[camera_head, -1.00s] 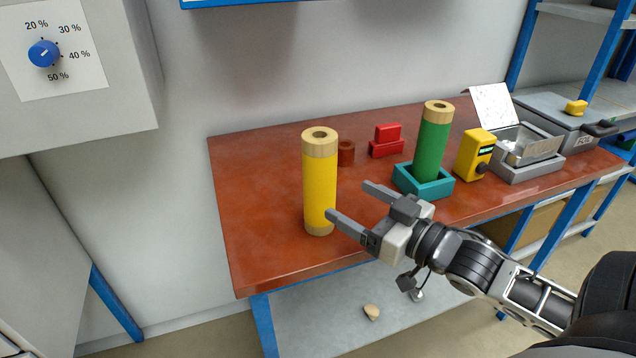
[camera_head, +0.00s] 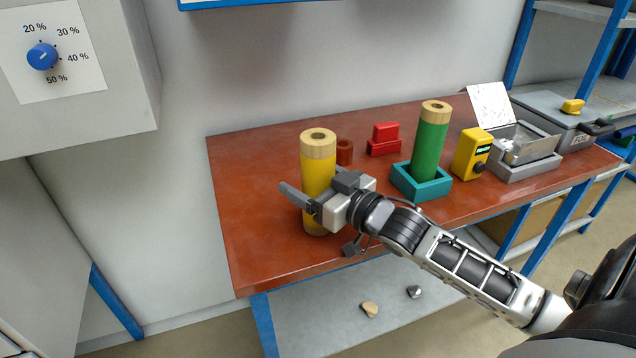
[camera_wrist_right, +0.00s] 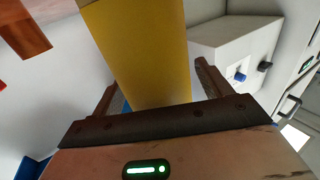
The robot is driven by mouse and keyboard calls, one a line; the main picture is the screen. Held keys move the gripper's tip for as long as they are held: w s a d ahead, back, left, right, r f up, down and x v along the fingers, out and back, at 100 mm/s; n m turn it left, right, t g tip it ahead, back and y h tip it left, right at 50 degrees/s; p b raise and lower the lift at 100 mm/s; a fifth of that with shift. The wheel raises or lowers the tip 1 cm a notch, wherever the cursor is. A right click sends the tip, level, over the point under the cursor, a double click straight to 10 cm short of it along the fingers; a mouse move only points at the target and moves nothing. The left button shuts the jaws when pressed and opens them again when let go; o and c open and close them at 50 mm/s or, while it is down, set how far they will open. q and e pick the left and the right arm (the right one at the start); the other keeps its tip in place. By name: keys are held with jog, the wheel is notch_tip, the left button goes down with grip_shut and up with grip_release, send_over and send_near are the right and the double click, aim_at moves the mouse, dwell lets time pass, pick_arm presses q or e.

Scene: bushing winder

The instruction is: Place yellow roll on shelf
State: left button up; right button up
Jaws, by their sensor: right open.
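The yellow roll (camera_head: 318,178), with pale wooden ends, stands upright on the red-brown table (camera_head: 262,262) near its left front. In the right wrist view the yellow roll (camera_wrist_right: 145,55) stands between the two open fingers (camera_wrist_right: 155,90), with a gap visible on the right side. A shelf rack (camera_head: 580,12) with blue posts is at the upper right. My left gripper is out of view.
A green roll (camera_head: 429,140) stands in a teal holder (camera_head: 421,186) to the right. A small brown cylinder (camera_head: 345,151) and a red block (camera_head: 384,140) lie behind. A yellow device (camera_head: 472,153) and grey box (camera_head: 525,165) are further right. A lower grey shelf (camera_head: 340,325) is under the table.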

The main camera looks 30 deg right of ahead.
jog(key=c, duration=1.3)
jog(key=shift+r, duration=0.1)
jog(key=shift+c, duration=0.6)
